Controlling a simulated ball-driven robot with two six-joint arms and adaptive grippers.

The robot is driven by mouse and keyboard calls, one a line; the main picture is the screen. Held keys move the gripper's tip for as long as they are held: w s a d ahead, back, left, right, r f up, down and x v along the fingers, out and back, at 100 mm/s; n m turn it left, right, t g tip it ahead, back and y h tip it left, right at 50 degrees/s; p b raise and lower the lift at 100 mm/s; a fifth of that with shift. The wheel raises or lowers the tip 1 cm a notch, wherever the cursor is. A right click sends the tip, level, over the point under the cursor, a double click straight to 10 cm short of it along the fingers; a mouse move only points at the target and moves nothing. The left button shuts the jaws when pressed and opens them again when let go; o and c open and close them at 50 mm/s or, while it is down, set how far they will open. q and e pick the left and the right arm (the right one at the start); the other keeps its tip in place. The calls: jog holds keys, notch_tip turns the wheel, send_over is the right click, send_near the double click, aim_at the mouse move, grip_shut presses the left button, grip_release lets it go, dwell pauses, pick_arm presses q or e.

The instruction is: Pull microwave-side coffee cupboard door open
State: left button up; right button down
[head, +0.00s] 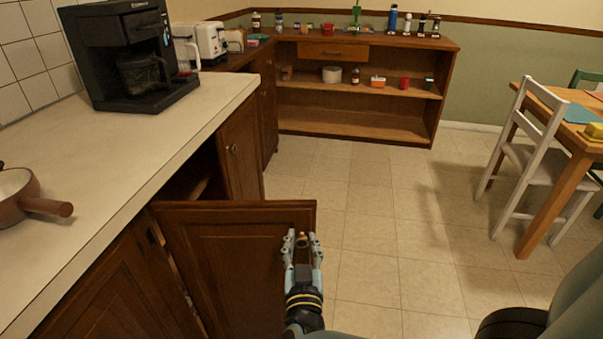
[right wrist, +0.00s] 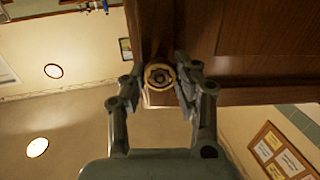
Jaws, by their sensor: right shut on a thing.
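The brown wooden cupboard door (head: 235,265) stands swung well out from the counter, with a dark gap behind it under the countertop. My right gripper (head: 302,242) is at the door's free edge. In the right wrist view, the fingers of my right gripper (right wrist: 163,80) are closed around a round brass knob (right wrist: 159,75) beside the wooden door (right wrist: 230,50). In the head view the fingers largely hide this knob. My left gripper is not in view.
A coffee maker (head: 130,60) and a brown pan (head: 25,192) stand on the pale countertop (head: 130,130). A closed cupboard door (head: 238,150) lies beyond the opening. A low shelf (head: 350,125) stands at the back. A white chair (head: 520,160) is at right. The tiled floor (head: 390,220) between is clear.

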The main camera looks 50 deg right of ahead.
aim_at(301, 215)
jog(key=shift+s+a+g, duration=0.3)
jog(key=shift+a, duration=0.15)
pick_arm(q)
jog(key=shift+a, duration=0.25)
pick_arm(e)
jog(key=shift+s+a+m+h, duration=0.1)
jog(key=shift+a+m+h, duration=0.05)
jog(key=shift+m+h, duration=0.15)
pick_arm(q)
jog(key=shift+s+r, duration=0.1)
pick_arm(e)
jog(key=c, duration=1)
grip_release()
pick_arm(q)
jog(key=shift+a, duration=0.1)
pick_arm(e)
jog(key=shift+r, duration=5)
